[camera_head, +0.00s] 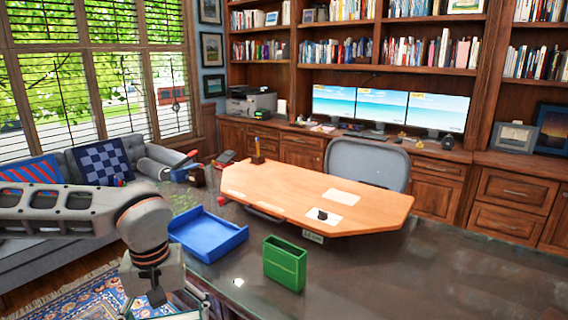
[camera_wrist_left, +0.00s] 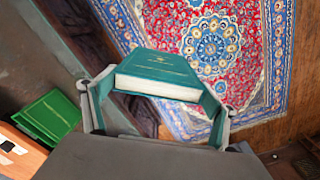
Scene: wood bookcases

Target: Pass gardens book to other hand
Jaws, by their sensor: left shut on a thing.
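A teal-green book (camera_wrist_left: 160,67) with pale page edges sits between the two fingers of my left gripper (camera_wrist_left: 155,98) in the left wrist view. The gripper is shut on it, and the book is held over the floor and rug. The lettering on its cover is too small to read. In the head view my left arm comes in from the left, and its wrist bends down at the lower left edge. The held book is not clear there. My right gripper is in neither view.
A green holder (camera_head: 285,264) and a blue tray (camera_head: 208,236) stand on the dark glossy desk surface (camera_head: 400,285). A raised wooden desktop (camera_head: 290,195) is behind them. A patterned rug (camera_wrist_left: 220,40) covers the floor. The front right of the dark surface is clear.

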